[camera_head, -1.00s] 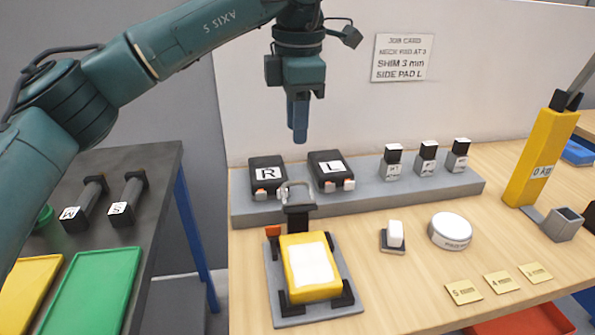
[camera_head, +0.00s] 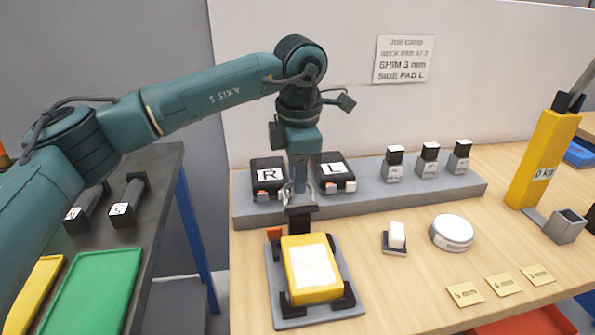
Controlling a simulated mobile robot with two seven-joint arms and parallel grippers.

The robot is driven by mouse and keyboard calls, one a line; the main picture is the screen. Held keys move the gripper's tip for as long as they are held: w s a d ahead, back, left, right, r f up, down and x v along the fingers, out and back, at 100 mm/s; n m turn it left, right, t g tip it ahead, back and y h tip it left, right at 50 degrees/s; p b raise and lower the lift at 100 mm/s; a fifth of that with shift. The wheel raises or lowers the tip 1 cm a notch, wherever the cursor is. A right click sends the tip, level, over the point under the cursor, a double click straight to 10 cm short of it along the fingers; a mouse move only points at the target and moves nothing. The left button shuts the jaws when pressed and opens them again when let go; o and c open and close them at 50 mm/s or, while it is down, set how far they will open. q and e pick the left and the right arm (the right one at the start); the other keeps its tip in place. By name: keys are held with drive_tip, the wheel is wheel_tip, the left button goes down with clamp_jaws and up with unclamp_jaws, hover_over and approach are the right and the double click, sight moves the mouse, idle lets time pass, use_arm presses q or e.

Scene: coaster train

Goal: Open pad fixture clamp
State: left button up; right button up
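The pad fixture is a grey plate (camera_head: 340,315) on the wooden table, with black corner stops. A yellow pad (camera_head: 290,274) with a white top lies in it. At its back stands the clamp (camera_head: 299,214), a black block with a metal handle loop above it. An orange-red piece (camera_head: 274,232) is beside the clamp. My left gripper (camera_head: 299,184) points down at the handle, its fingertips overlapping it in the picture. I cannot tell whether they touch or grip it, or how far the fingers are apart. My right gripper is not in view.
A grey rack (camera_head: 365,204) behind the clamp holds the R block (camera_head: 268,163), the L block (camera_head: 332,161) and black-topped small blocks. A white block (camera_head: 397,234) and a round white disc (camera_head: 452,231) stand to the right. Bare table lies between the fixture and the yellow plates (camera_head: 502,284).

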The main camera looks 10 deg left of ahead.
use_arm(q)
clamp_jaws()
